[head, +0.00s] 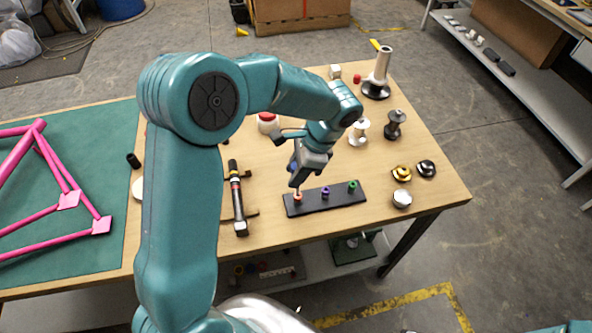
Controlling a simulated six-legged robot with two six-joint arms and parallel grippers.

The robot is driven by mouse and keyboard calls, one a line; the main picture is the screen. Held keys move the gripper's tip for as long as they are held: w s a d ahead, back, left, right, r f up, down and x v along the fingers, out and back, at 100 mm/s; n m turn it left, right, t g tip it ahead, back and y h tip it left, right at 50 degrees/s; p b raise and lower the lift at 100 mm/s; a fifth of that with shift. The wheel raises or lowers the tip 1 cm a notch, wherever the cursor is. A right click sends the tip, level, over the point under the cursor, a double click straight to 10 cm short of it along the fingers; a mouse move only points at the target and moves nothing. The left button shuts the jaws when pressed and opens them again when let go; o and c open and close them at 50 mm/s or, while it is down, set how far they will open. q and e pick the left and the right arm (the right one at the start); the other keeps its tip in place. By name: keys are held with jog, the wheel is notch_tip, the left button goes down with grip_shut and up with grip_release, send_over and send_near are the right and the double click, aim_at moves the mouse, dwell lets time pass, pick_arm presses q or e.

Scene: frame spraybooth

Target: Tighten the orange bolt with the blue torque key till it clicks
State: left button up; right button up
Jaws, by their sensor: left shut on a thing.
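A black plate (338,200) lies near the front of the wooden table, with three coloured bolts in a row. The orange bolt (298,198) is at its left end, the purple bolt (326,192) in the middle and the green bolt (352,185) at the right. My left gripper (297,181) points down right above the orange bolt. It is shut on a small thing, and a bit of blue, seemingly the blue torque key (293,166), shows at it. The gripper hides most of the key. I cannot tell whether the key touches the bolt. My right gripper is out of view.
A black bar tool (237,198) lies left of the plate. A pink frame (68,199) rests on the green mat (100,170). Spools (395,124), a grey stand (378,75) and small round parts (401,173) stand to the right. The table's front edge is close.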

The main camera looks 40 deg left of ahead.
aim_at(294, 166)
pick_arm(q)
jog(key=shift+r+p, duration=1.45)
jog(key=shift+r, duration=0.55)
jog(key=shift+f, duration=0.1)
